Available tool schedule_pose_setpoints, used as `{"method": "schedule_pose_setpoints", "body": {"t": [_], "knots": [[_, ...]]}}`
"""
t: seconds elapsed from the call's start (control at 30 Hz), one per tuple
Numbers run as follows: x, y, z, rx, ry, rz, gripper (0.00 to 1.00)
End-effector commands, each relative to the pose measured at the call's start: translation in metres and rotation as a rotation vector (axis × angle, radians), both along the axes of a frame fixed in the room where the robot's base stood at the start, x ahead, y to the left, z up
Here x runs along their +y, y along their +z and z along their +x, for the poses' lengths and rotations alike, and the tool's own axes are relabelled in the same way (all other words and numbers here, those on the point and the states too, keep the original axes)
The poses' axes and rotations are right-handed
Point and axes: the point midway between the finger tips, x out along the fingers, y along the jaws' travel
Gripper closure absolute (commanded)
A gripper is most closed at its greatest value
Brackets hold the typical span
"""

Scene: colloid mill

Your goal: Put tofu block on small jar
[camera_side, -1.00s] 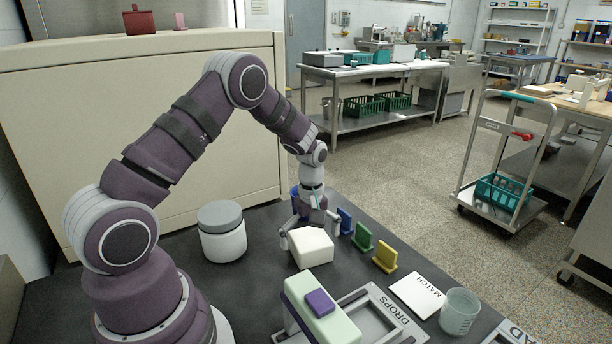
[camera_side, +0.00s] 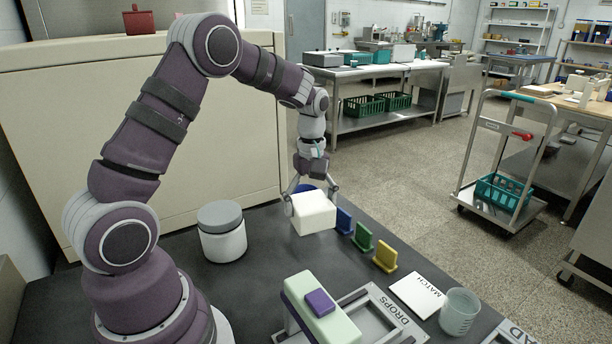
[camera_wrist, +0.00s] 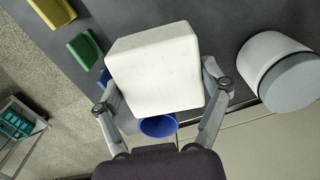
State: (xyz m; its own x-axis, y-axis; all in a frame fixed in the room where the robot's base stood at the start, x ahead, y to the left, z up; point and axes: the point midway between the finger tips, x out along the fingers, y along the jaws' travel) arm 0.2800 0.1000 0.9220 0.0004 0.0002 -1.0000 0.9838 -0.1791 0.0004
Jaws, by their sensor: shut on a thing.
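The tofu block (camera_side: 313,212) is a white block with rounded edges. My gripper (camera_side: 312,195) is shut on it and holds it above the dark table; it also fills the middle of the wrist view (camera_wrist: 155,70) between my two fingers. The small jar (camera_side: 222,232) is a white round jar with a grey lid. It stands upright on the table, left of the block in the side view and apart from it. In the wrist view the jar (camera_wrist: 280,70) is at the right, with nothing on its lid.
A blue round container (camera_wrist: 158,126) is partly hidden behind the block. Blue, green (camera_side: 363,238) and yellow (camera_side: 385,257) pieces stand to the right. A pale green block with a purple piece (camera_side: 320,303), a tray marked DROPS, a MATCH card (camera_side: 416,293) and a clear beaker (camera_side: 459,312) are nearer.

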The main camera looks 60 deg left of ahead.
Motion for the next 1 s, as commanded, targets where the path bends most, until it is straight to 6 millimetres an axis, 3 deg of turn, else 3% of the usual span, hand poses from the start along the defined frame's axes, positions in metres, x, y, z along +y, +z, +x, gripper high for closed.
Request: {"method": "schedule_pose_setpoints", "body": {"t": [0.17,0.27,0.4,0.5,0.6,1.0], "knots": [[0.019,0.029,-0.012,-0.004,0.027,0.003,0.45],[0.046,0.046,-0.037,-0.003,0.066,0.006,0.45],[0.080,0.072,-0.084,-0.002,0.126,0.007,0.45],[0.094,0.086,-0.116,-0.002,0.160,0.005,0.45],[0.099,0.093,-0.135,-0.001,0.178,0.002,0.45],[0.099,0.021,-0.141,0.003,0.179,-0.005,0.45]]}}
